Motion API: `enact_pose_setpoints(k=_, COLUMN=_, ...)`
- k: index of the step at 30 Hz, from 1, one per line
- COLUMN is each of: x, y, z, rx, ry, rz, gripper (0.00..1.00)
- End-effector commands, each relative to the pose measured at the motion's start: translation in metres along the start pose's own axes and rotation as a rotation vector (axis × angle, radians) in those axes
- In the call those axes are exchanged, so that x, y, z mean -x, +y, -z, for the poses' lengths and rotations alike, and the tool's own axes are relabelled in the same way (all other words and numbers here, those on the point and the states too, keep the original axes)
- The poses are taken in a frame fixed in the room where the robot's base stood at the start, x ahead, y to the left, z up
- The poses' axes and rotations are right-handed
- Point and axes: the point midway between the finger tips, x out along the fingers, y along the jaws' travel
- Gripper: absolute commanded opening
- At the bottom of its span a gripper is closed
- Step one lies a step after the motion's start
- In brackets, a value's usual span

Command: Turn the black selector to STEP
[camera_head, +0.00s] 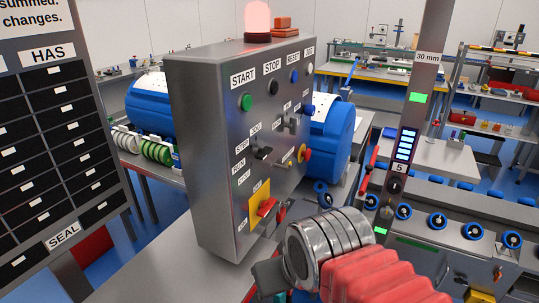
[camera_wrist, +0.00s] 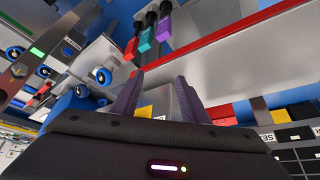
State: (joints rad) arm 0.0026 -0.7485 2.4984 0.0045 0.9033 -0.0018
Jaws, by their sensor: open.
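The black selector (camera_head: 263,153) sits on the front of a grey control box (camera_head: 210,150), close to small labels that read STEP (camera_head: 242,145) and RUN (camera_head: 239,166), with another small label below. Its knob is small, and I cannot tell which label it points at. My gripper (camera_wrist: 158,85) is open and empty in the wrist view, its two dark fingers apart. In the head view a dark part of its body shows at the bottom, below and in front of the box; its fingertips cannot be made out there. The selector does not show in the wrist view.
A grey post (camera_head: 412,110) stands right. A labelled rack (camera_head: 55,120) stands left.

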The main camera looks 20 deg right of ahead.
Motion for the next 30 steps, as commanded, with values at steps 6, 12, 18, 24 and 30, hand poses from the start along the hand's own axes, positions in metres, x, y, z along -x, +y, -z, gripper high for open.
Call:
enact_pose_setpoints(k=6, x=-0.006, y=-0.002, z=-0.006, rx=-0.085, ry=-0.079, rz=0.047, gripper=0.34)
enact_pose_setpoints(k=12, x=-0.013, y=-0.008, z=-0.011, rx=-0.247, ry=-0.205, rz=0.172, gripper=0.34)
enact_pose_setpoints(k=18, x=-0.013, y=-0.015, z=0.001, rx=-0.415, ry=-0.284, rz=0.342, gripper=0.34)
enact_pose_setpoints(k=24, x=-0.007, y=-0.013, z=0.028, rx=-0.575, ry=-0.3, rz=0.536, gripper=0.34)
enact_pose_setpoints(k=30, x=0.005, y=0.003, z=0.067, rx=-0.719, ry=-0.245, rz=0.746, gripper=0.34)
